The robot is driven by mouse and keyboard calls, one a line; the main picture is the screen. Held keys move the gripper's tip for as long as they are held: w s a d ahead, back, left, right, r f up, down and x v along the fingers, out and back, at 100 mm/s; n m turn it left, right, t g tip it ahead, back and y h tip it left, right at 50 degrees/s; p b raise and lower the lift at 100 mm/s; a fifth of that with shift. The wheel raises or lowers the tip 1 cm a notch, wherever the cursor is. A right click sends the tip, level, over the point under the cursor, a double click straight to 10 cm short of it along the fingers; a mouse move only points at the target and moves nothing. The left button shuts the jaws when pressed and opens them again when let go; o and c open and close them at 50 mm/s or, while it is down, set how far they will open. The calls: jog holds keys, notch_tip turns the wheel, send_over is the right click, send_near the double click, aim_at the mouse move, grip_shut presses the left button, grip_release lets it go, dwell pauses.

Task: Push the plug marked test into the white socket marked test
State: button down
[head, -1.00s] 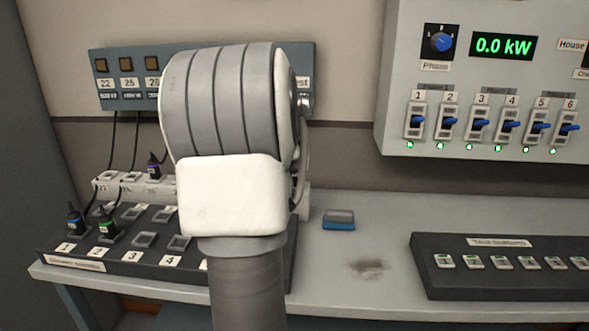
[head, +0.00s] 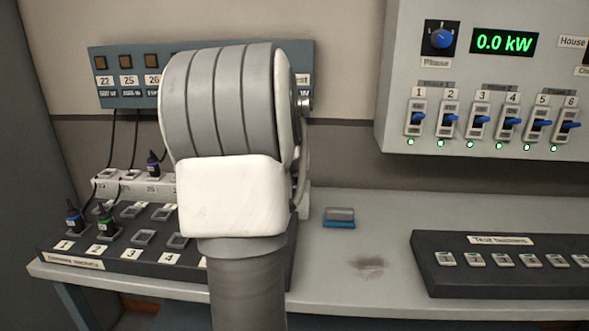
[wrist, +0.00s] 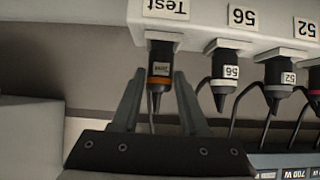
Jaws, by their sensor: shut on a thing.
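In the wrist view, the plug marked Test (wrist: 159,69) is dark with an orange ring and a pale label. It lies between the two fingers of my gripper (wrist: 159,76), which is shut on it. The plug's end meets the white socket (wrist: 163,38) under the Test label (wrist: 166,8). I cannot tell how deep the plug sits. In the head view my arm hides the gripper, the plug and the socket.
A black panel (head: 115,262) with numbered sockets is at left. A blue-bottomed block (head: 339,218) lies on the grey desk (head: 340,270).

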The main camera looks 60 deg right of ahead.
jog(key=shift+f+b, duration=0.4)
jog(key=shift+f, duration=0.05)
dwell(0.6)
jog(key=shift+c, duration=1.7)
grip_release()
jog(key=shift+r, duration=0.1)
jog(key=p+v, duration=1.6)
jog(key=v, duration=0.1)
jog(key=shift+r+p, duration=0.15)
jog(key=shift+p, duration=0.15)
jog(key=shift+s+a, duration=0.1)
